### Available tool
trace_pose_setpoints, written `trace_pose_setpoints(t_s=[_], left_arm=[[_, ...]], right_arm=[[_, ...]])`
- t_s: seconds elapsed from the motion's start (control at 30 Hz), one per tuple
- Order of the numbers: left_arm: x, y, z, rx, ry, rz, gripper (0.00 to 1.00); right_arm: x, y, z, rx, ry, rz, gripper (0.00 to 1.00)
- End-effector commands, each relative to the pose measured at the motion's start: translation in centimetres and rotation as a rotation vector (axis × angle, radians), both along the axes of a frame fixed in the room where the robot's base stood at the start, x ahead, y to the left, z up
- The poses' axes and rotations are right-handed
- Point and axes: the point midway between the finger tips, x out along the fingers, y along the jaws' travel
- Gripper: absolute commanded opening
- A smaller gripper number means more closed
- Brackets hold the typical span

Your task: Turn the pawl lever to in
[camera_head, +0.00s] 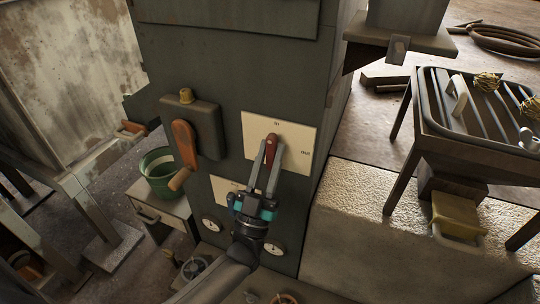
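The pawl lever (271,151) is a red-brown handle on a cream plate (298,135) on the front of the dark green cabinet. The plate has a small label at its top that reads "in" and another at its right edge, apparently "out". The lever's visible end points up, towards the top label. My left gripper (271,147) comes up from below, with one grey finger on each side of the lever. Its fingers look closed on the lever, which fills the space between the tips. The lever's lower part and pivot are partly hidden by the fingers. My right gripper is not in view.
A dark box with an orange-brown handle (184,145) projects from the cabinet left of the plate. Gauges (274,248) sit below. A green bucket (158,172) stands at left. A rack table (470,150) stands at right, with a pale stone block (360,235) below.

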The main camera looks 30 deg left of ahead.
Motion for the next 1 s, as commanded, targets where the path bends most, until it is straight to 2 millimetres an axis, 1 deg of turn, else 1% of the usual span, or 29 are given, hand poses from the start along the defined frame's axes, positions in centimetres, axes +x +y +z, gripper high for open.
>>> trace_pose_setpoints(t_s=[0.03, 0.2, 0.47, 0.57, 0.67, 0.77, 0.93, 1.0], left_arm=[[0.0, 0.0, 0.0, 0.001, -0.001, 0.001, 0.36], [0.0, 0.0, 0.0, 0.002, -0.001, 0.001, 0.55], [-0.2, -0.1, -0.1, 0.004, 0.0, 0.0, 0.55], [-0.6, -0.1, -0.6, 0.004, 0.001, 0.001, 0.55], [-1.6, -0.2, -1.7, 0.003, 0.004, 0.001, 0.55], [-3.1, -0.3, -3.3, 0.003, 0.006, 0.001, 0.55], [-6.1, -0.5, -6.3, 0.003, 0.005, 0.001, 0.55], [-7.3, -0.6, -7.5, 0.003, 0.004, 0.001, 0.55]], right_arm=[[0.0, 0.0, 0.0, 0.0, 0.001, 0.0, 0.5], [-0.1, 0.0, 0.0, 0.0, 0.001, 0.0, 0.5], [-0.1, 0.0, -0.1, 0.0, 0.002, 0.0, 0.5], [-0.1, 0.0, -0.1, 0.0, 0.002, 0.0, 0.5], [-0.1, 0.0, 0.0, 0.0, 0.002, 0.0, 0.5], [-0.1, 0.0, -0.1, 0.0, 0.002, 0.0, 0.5], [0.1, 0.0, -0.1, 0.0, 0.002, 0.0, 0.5], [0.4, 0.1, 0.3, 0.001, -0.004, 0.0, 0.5]])
